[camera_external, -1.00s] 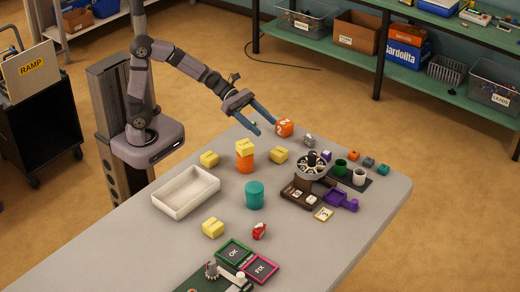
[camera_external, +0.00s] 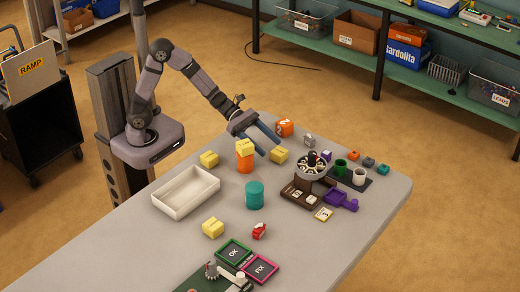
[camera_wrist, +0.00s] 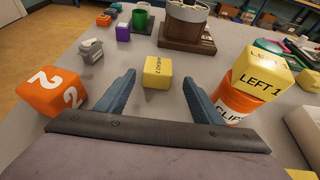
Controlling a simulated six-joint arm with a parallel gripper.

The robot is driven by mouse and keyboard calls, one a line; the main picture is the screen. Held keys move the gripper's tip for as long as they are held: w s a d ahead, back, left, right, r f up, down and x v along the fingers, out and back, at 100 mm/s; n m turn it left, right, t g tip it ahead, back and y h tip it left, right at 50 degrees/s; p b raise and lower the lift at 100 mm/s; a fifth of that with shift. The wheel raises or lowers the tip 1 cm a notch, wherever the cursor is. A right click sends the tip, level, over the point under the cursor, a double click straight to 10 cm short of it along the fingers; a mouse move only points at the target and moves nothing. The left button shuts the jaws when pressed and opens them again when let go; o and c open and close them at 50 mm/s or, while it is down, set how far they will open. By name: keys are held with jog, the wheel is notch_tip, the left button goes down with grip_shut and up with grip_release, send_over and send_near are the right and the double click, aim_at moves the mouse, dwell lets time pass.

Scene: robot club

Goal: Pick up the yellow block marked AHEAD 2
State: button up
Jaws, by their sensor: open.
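The yellow block marked AHEAD 2 (camera_wrist: 157,72) lies on the table in the wrist view, between and just beyond my fingertips. In the external view it is the yellow block (camera_external: 279,156) just below my gripper. My gripper (camera_external: 268,146) is open and empty, with its two blue-grey fingers pointing down toward the block. In the wrist view my gripper (camera_wrist: 160,80) has one finger on each side of the block, apart from it.
An orange block marked 2 (camera_wrist: 53,90) stands left of my fingers. A yellow LEFT 1 block (camera_wrist: 262,75) sits on an orange cylinder (camera_wrist: 238,98) close to my right finger. A grey figure (camera_wrist: 91,50) and a dark wooden device (camera_wrist: 187,30) stand beyond.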

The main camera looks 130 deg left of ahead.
aim_at(277, 150)
jog(key=shift+a+x, duration=0.2)
jog(key=shift+x, duration=2.35)
jog(key=shift+r, duration=0.1)
jog(key=c, duration=1.2)
jog(key=shift+o, duration=0.2)
jog(key=shift+r, duration=0.1)
notch_tip(277, 150, up, 10)
jog(key=shift+f+p, duration=0.1)
jog(key=shift+p, duration=1.05)
